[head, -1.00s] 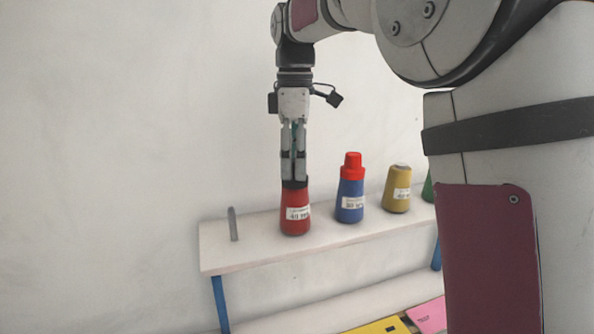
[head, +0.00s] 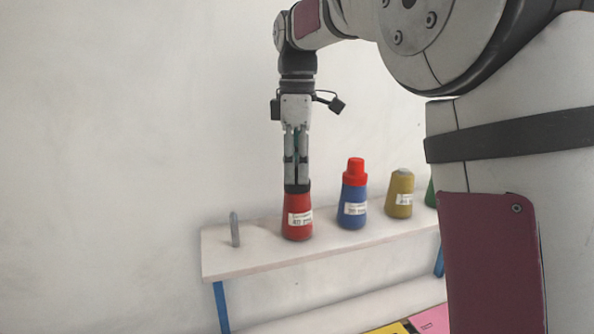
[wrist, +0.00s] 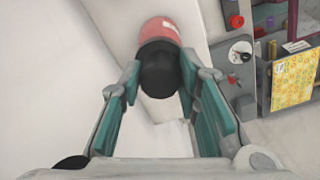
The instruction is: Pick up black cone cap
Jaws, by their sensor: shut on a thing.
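The black cone cap (head: 297,188) sits at the top of a red thread cone (head: 298,218) on a white shelf. My gripper (head: 297,180) points straight down over it and is shut on the cap. In the wrist view, the black cap (wrist: 159,74) lies between the two fingertips, with the red cone (wrist: 159,29) just beyond it. The red cone still stands upright on the shelf. I see no gap between cap and cone.
On the white shelf (head: 262,262), a blue cone with a red cap (head: 354,205) and a yellow cone (head: 400,195) stand to the right. A bare grey peg (head: 235,230) stands to the left. A green cone is partly hidden behind my arm.

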